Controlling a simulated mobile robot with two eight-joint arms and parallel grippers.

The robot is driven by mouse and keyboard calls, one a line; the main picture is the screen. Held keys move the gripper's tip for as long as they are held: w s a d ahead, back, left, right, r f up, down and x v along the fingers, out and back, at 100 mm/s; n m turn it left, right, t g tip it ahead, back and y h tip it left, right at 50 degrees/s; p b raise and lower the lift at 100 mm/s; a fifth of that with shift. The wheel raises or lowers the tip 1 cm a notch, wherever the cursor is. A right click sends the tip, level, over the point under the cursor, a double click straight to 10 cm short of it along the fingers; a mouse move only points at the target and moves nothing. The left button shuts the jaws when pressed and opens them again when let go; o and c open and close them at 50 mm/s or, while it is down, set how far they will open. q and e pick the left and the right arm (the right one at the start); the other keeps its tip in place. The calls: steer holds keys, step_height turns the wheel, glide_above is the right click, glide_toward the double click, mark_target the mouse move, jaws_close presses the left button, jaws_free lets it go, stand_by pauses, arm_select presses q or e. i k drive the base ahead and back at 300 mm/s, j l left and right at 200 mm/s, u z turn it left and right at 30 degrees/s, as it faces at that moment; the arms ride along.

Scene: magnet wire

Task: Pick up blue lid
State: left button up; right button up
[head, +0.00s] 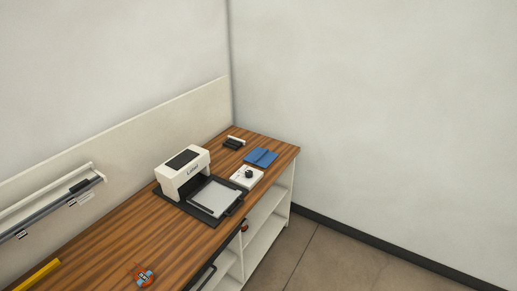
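A flat blue lid (261,157) lies on the wooden worktop (130,240) near its far right corner. It has a darker raised strip across its middle. Nothing covers it. Neither of my grippers shows in the head view.
A white box with a black knob (247,176) sits just in front of the lid. A small black-and-white item (234,142) lies behind it. A white label printer (183,172) with a dark tray stands left. Open shelves (264,235) are below.

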mark_target(261, 157)
steer(key=i+l+u, duration=0.1)
steer(key=i+l, duration=0.2)
steer(key=i+l+u, duration=0.1)
steer(key=i+l, duration=0.2)
steer(key=i+l+u, duration=0.1)
steer(key=i+l, duration=0.25)
steer(key=i+l+u, duration=0.1)
steer(key=i+l, duration=0.3)
steer(key=i+l+u, duration=0.15)
steer(key=i+l, duration=0.15)
steer(key=i+l+u, duration=0.1)
steer(key=i+l, duration=0.2)
steer(key=l, duration=0.2)
steer(key=i+l+u, duration=0.1)
steer(key=i+l, duration=0.15)
steer(key=l, duration=0.2)
steer(key=i+l+u, duration=0.1)
steer(key=i+l, duration=0.15)
steer(key=l, duration=0.25)
